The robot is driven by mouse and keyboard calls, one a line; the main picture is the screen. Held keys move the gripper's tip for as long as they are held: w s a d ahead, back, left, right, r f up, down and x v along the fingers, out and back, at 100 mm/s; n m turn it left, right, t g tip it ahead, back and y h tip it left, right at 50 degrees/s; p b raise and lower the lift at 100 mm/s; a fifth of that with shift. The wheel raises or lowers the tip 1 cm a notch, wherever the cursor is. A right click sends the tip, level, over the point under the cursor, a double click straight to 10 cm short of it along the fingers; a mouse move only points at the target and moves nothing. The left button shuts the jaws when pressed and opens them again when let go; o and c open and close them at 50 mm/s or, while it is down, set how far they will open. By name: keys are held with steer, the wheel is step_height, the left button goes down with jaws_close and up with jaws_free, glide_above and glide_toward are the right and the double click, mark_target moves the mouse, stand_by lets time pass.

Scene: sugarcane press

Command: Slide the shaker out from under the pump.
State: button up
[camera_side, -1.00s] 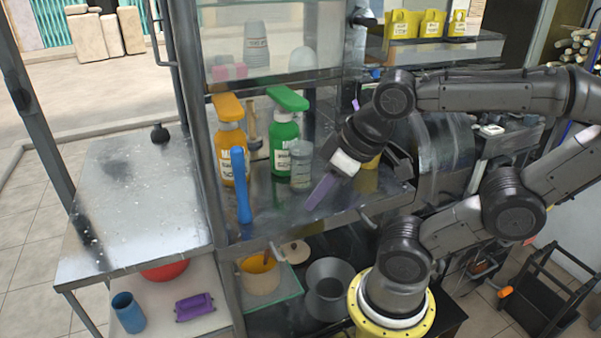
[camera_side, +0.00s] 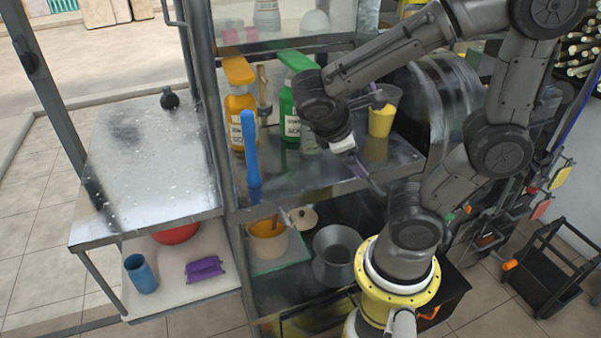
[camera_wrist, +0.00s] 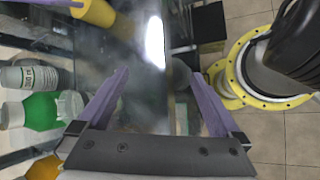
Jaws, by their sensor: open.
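The shaker (camera_side: 309,145) is a small grey cylinder with a pale label. It stands on the metal shelf beside the green pump bottle (camera_side: 290,122), below its head. My forearm and wrist hide much of it in the side view. In the wrist view, the labelled grey cylinder at the left edge appears to be the shaker (camera_wrist: 30,75), beside the green bottle (camera_wrist: 38,109). My gripper (camera_side: 374,184) is near the shelf's front edge, right of the shaker. In the wrist view my gripper (camera_wrist: 162,78) has its purple fingers wide apart with nothing between them.
An orange pump bottle (camera_side: 241,120) and an upright blue tool (camera_side: 250,150) stand left of the green bottle. A glass cabinet overhangs the shelf's back. The lower shelf holds a grey funnel-like pot (camera_side: 337,262).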

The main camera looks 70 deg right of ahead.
mark_target(309, 143)
steer(key=w+n+h, duration=0.2)
steer(key=w+f+n+t+h, duration=0.1)
steer(key=w+n+h, duration=0.1)
steer(key=n+h, duration=0.1)
steer(key=w+n+h, duration=0.2)
steer(key=w+n, duration=0.1)
steer(key=shift+a+f+h, duration=0.1)
steer(key=shift+f+h, duration=0.2)
steer(key=shift+h, duration=0.1)
steer(key=w+a+f+n+t, duration=0.1)
steer(key=n, duration=0.1)
steer(key=a+f+n+t+h, duration=0.1)
steer(key=n+t, duration=0.1)
steer(key=w+a+f+n+t+h, duration=0.1)
steer(key=f+n, duration=0.1)
steer(key=shift+w+a+t, duration=0.35)
steer(key=shift+t, duration=0.05)
steer(key=shift+a+f+n+t, duration=0.15)
steer(key=shift+a+n+t, duration=0.15)
steer(key=shift+a+n, duration=0.1)
steer(key=x, duration=1.4)
steer(key=shift+c, duration=0.2)
jaws_close()
